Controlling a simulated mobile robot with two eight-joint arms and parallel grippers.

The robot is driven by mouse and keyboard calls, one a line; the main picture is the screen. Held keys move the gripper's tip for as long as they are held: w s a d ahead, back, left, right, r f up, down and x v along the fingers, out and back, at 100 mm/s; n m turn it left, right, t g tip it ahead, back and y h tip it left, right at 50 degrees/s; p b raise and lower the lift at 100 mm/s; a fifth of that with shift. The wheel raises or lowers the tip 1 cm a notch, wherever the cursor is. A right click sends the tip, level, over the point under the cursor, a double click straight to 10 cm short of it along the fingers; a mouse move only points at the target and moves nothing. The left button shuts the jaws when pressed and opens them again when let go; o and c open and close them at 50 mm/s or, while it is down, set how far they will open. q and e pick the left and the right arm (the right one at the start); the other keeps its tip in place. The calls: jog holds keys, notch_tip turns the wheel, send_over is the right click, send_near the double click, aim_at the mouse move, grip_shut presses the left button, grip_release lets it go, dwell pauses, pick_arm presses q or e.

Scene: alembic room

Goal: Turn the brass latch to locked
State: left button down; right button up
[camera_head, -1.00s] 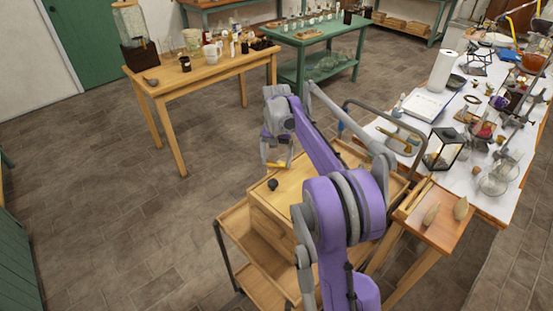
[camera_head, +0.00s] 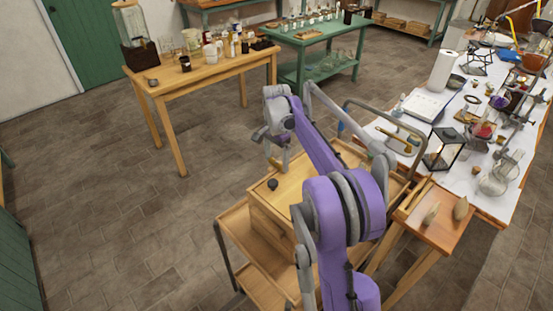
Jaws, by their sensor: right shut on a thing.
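The brass latch (camera_head: 276,162) is a small gold-coloured piece at the box's far left part in the head view. Only a bit of it shows, and it looks tilted. My right gripper (camera_head: 276,155) is shut on it, with the wrist turned aslant. The fingers and arm hide much of the latch, so its exact setting cannot be told. The wooden box (camera_head: 262,200) below has a dark round knob (camera_head: 272,184) on its top. My left gripper is not in view.
A wooden table (camera_head: 185,82) stands at the back left. The floor at left is clear.

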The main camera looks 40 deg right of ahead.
aim_at(276, 163)
dwell(0.4)
jog(key=o, duration=1.1)
notch_tip(276, 163, up, 11)
jog(key=shift+f+p, duration=0.1)
jog(key=shift+p, duration=0.3)
